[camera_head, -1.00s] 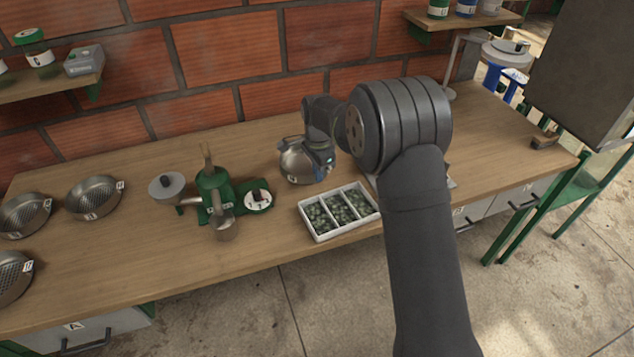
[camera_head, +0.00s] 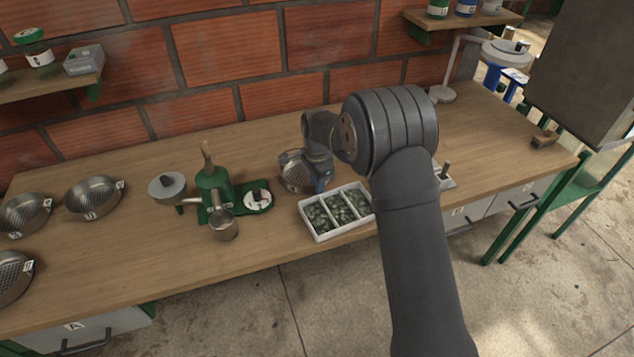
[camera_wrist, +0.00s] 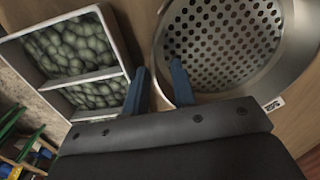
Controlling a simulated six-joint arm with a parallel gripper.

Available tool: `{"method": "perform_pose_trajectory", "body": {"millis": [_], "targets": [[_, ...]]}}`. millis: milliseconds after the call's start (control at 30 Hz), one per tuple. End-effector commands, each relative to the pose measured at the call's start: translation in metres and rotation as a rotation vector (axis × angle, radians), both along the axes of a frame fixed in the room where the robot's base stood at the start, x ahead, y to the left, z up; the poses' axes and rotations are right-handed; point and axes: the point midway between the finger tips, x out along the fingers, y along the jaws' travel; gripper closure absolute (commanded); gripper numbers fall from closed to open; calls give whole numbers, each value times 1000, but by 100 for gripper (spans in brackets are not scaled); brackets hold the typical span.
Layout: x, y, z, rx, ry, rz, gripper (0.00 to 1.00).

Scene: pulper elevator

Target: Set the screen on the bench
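The screen (camera_head: 294,173) is a round metal pan with a perforated floor. It is tilted over the middle of the bench (camera_head: 130,255), just behind the white tray. My gripper (camera_head: 322,178) is at its right side, partly hidden by my wrist. In the wrist view the screen (camera_wrist: 225,45) fills the upper right. One blue finger of my gripper (camera_wrist: 158,80) is inside the rim and the other outside, with the rim wall between them. The gripper looks shut on that rim. I cannot tell whether the screen's lower edge touches the bench.
The white tray (camera_head: 318,236) of green fruit, in three compartments, stands close in front. The green pulper (camera_head: 212,187) is to the left. Another screen (camera_head: 95,198) and others sit at the bench's left end. A grey plate with a post (camera_head: 445,178) is right of my arm. Bare wood lies behind the pulper.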

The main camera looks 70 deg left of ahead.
Motion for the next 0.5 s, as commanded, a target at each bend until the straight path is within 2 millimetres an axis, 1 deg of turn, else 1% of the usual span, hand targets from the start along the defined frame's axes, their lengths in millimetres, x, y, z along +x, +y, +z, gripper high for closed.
{"method": "perform_pose_trajectory", "body": {"millis": [167,267,367,500], "targets": [[0,0,1,1,0,0,76],[0,1,9,3,-1,0,76],[0,1,24,3,-1,0,76],[0,1,55,6,-1,0,76]]}}
